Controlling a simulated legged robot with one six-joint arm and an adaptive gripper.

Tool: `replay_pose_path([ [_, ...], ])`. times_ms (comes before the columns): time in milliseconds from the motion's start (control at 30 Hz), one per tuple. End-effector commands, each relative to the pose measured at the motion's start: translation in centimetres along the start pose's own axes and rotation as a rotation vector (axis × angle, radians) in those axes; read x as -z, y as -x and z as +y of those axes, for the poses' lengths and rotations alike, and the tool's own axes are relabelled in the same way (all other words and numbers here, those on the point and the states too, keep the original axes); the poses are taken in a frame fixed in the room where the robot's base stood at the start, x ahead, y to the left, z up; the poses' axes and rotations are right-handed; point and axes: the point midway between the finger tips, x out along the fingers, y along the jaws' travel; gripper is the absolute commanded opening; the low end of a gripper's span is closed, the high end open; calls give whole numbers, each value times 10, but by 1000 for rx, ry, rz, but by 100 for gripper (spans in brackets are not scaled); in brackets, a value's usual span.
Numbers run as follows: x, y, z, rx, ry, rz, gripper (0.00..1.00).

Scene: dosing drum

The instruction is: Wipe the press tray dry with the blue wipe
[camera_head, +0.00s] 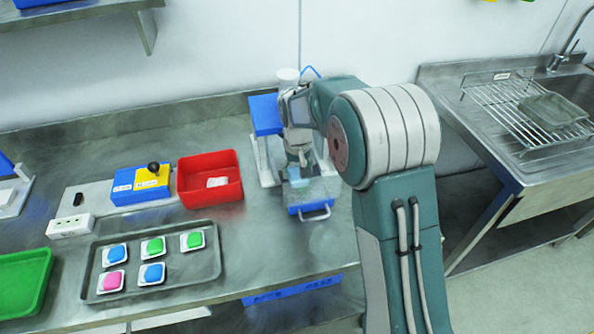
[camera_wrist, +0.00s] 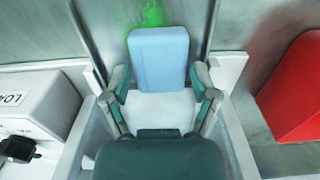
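The blue wipe (camera_wrist: 159,58) is a light blue block between the two fingers of my gripper (camera_wrist: 160,82), whose tips appear to touch its sides. In the head view the wipe (camera_head: 298,181) shows below my gripper (camera_head: 302,161), over the press tray (camera_head: 322,190). The press tray is grey with a blue front and a handle, pulled out in front of the press (camera_head: 265,115). A bright green wet smear (camera_wrist: 150,14) lies on the tray just past the wipe's far edge in the wrist view. Contact between wipe and tray is hard to tell.
A red bin (camera_head: 228,188) stands close left of the press. A metal tray (camera_head: 205,268) holds several coloured pods, with a green tray (camera_head: 20,290) to its left. A blue-yellow device (camera_head: 135,190) sits behind. A sink with a wire rack (camera_head: 490,98) is at right.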

Motion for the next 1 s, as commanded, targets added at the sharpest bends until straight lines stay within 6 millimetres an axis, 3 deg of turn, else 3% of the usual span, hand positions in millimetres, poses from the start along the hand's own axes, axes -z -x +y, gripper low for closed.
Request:
replay_pose_path([
  [400, -3, -6, 0, 0, -1, -12, 87],
  [1000, -2, 4, 0, 0, 0, -6, 87],
])
